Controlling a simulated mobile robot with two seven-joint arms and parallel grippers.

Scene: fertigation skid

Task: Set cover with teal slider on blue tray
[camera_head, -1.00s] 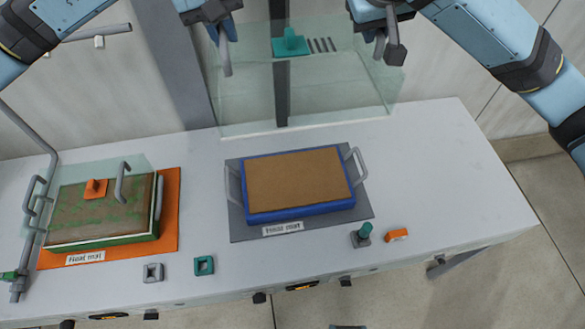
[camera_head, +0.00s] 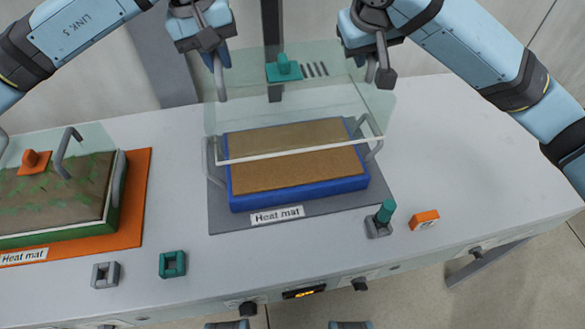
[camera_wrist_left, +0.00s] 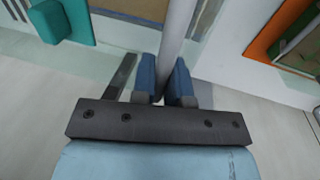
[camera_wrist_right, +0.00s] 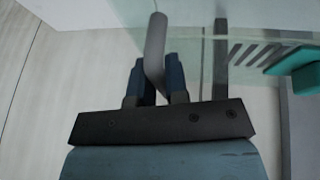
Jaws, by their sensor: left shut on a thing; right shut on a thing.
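The clear cover (camera_head: 300,110) with a teal slider (camera_head: 285,68) is held between my two grippers, above and partly in front of the blue tray (camera_head: 300,194). Its pale near edge crosses the view of the tray's brown fill; I cannot tell the exact height gap. My left gripper (camera_head: 218,62) is shut on the cover's left handle, also seen in the left wrist view (camera_wrist_left: 178,35). My right gripper (camera_head: 378,60) is shut on the right handle, also seen in the right wrist view (camera_wrist_right: 155,50). The teal slider shows in the left wrist view (camera_wrist_left: 62,20).
The blue tray sits on a grey heat mat (camera_head: 225,220) between grey side handles. At left, a green tray (camera_head: 105,215) with an orange-slider cover (camera_head: 35,160) stands on an orange mat (camera_head: 135,190). Small teal, grey and orange blocks lie near the front edge.

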